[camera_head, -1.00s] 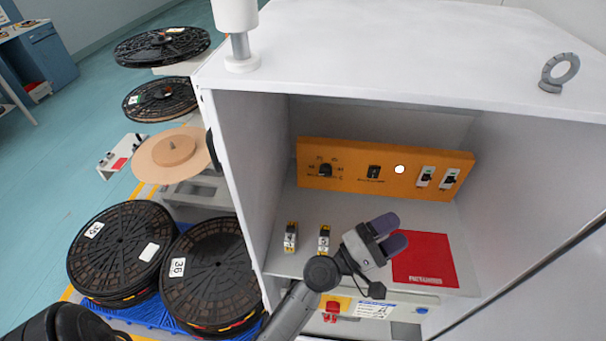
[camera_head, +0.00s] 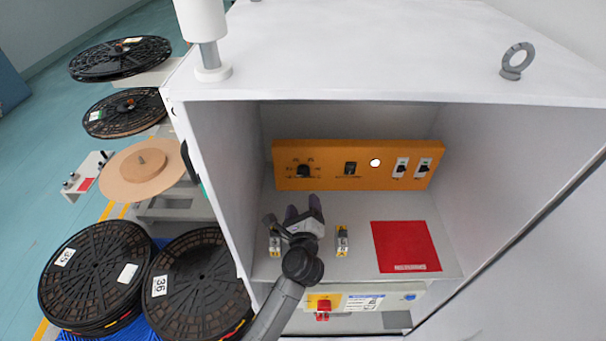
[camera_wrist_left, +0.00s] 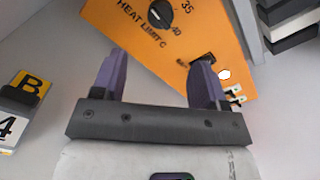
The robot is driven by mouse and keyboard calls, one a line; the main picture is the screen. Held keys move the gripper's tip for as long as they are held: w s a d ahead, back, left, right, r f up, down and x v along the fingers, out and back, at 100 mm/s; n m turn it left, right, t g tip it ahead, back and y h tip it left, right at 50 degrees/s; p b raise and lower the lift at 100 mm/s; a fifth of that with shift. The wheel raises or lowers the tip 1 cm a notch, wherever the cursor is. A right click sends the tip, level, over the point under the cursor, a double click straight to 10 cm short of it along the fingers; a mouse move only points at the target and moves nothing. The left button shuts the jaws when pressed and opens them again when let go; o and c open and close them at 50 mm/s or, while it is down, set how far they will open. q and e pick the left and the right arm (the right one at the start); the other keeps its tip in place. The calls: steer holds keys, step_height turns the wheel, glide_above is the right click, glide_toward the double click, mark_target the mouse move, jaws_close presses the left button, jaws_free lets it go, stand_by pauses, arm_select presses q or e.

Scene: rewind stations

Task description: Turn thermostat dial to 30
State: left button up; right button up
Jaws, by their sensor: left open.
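The thermostat dial (camera_head: 303,171) is a black round knob at the left of the orange panel (camera_head: 385,183), on the back wall of the open cabinet. In the left wrist view the dial (camera_wrist_left: 160,14) sits near the top edge, with "HEAT LIMIT C", 35 and 40 printed around it. I cannot tell its exact setting. My left gripper (camera_head: 303,209) is inside the cabinet, below and in front of the dial, apart from it. In the left wrist view its purple fingers (camera_wrist_left: 160,65) are spread and empty, with the dial beyond the gap. My right gripper is out of view.
Switches (camera_head: 401,167) are on the panel's right. Small yellow-and-grey blocks (camera_head: 342,241) stand on the shelf either side of my gripper. A red mat (camera_head: 405,247) lies to the right. The cabinet's left wall (camera_head: 220,170) and top (camera_head: 380,50) bound the space.

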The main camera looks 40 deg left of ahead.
mark_target(303, 175)
arm_select(q)
steer(key=p+x, duration=0.1)
steer(key=x, duration=0.9)
steer(key=shift+a+r, duration=0.1)
steer(key=shift+x, duration=0.85)
steer(key=c, duration=0.9)
